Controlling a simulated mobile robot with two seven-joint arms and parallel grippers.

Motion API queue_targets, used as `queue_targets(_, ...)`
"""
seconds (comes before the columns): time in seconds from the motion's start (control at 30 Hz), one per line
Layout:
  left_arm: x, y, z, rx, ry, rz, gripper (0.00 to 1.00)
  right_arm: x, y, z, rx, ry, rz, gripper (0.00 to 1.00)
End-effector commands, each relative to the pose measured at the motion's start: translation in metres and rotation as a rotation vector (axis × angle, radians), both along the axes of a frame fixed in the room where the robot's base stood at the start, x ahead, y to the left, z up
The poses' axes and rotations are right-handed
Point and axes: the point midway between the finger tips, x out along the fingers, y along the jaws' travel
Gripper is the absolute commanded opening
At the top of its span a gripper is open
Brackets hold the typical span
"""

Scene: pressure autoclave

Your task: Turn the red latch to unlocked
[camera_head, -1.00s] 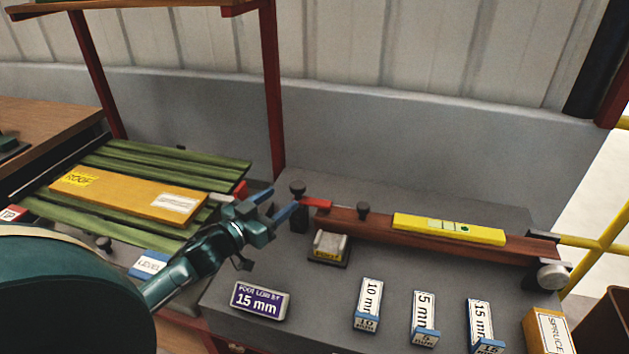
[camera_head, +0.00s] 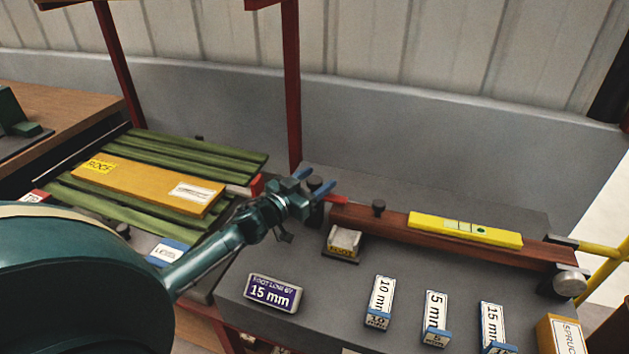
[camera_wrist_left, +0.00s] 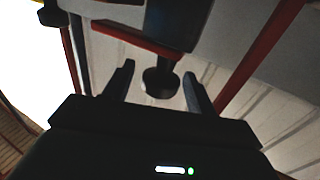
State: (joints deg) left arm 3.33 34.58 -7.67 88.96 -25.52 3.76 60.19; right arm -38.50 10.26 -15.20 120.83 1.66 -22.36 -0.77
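The red latch (camera_head: 337,199) is a short red bar at the left end of the brown wooden beam (camera_head: 460,238) in the head view. A dark round knob stands at its left end, partly hidden by my left gripper (camera_head: 315,181). My left gripper is at that knob, its two blue-grey fingers apart. In the left wrist view the red latch (camera_wrist_left: 140,38) runs above the dark knob (camera_wrist_left: 160,82), which appears between the open fingertips (camera_wrist_left: 158,82). I cannot tell whether the fingers touch it. My right gripper is out of view.
A yellow level (camera_head: 465,229) lies on the beam. A small block (camera_head: 344,243), a purple 15 mm sign (camera_head: 273,293) and several labelled blocks stand on the grey bench. A red post (camera_head: 292,90) rises behind the gripper. Green slats (camera_head: 95,222) lie left.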

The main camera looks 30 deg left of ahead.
Motion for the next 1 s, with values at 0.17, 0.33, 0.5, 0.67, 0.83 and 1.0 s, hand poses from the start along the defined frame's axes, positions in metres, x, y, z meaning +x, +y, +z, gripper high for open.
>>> queue_targets(0.17,-0.0002,-0.0001,0.0000,0.000,0.000,0.000,0.43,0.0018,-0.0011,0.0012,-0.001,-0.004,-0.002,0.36)
queue_targets(0.33,-0.0003,-0.0001,0.0001,0.000,0.000,0.000,0.29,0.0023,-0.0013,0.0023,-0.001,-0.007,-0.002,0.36)
queue_targets(0.5,-0.0003,-0.0002,0.0001,0.000,0.000,0.000,0.15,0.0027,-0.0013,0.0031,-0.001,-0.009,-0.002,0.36)
queue_targets(0.67,-0.0003,-0.0002,0.0001,0.000,0.000,0.000,0.02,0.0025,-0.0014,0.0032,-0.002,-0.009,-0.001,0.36)
queue_targets(0.83,-0.0006,0.0002,0.0001,0.000,0.000,-0.001,0.00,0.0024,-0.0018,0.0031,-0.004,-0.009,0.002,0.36)
queue_targets(1.0,-0.0041,0.0064,0.0001,0.001,0.001,-0.016,0.00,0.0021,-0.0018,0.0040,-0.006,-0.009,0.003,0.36)
